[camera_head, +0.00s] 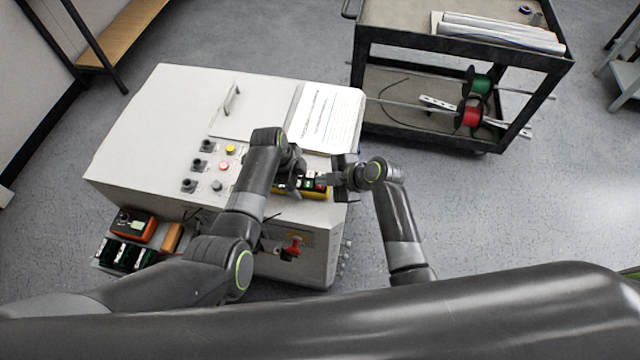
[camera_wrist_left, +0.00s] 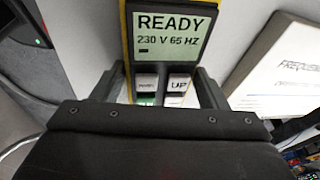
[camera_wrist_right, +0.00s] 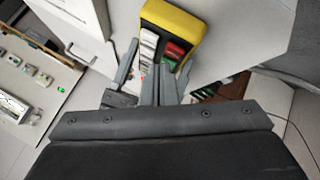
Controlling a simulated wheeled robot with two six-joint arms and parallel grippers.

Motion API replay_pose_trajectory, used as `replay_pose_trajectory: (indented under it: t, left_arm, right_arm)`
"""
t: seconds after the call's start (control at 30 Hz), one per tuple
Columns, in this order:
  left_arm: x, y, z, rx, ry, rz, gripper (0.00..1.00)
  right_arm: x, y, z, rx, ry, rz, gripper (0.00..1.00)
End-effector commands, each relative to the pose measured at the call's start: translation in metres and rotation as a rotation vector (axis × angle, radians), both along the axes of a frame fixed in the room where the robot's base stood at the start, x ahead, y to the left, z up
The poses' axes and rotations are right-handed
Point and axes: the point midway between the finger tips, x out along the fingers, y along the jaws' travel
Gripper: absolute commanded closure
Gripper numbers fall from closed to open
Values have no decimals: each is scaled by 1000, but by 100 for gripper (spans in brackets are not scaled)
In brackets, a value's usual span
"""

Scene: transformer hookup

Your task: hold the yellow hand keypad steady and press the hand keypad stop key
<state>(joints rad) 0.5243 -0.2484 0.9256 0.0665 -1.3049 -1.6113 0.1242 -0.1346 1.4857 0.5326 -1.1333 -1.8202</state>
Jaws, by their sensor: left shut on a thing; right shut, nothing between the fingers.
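The yellow hand keypad (camera_head: 318,195) is at the near right edge of the white cabinet top, partly hidden by my grippers. In the left wrist view its screen (camera_wrist_left: 178,32) reads "READY 230 V 65 HZ", with white keys below, one marked "UP". My left gripper (camera_wrist_left: 163,78) is shut on the keypad, one finger at each side. In the right wrist view the keypad (camera_wrist_right: 176,18) shows white, red and green keys. The red key (camera_wrist_right: 176,50) has no label I can read. My right gripper (camera_wrist_right: 160,72) is shut and empty, its tips close to the keys; contact cannot be told.
The white cabinet (camera_head: 150,115) carries knobs, buttons and a printed sheet (camera_head: 328,118). A dark cart (camera_head: 400,95) with red and green spools stands behind right. An orange meter (camera_head: 134,225) sits at the left front. Floor right of the cabinet is clear.

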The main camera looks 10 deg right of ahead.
Motion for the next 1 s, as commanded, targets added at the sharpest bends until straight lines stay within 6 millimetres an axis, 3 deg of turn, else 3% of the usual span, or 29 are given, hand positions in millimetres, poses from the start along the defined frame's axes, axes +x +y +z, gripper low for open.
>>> replay_pose_trajectory:
  t: [0.37, 0.8, 1.0]
  left_arm:
    - [-1, 0, -2, 1, 3, 0, 68]
    - [-1, 0, -2, 1, 3, 1, 68]
    - [-1, 0, -2, 1, 3, 1, 68]
  right_arm:
    - [0, 0, 4, 1, -2, -1, 100]
    - [1, 0, 46, 2, -4, 1, 100]
    - [0, 0, 52, 1, -1, 0, 100]
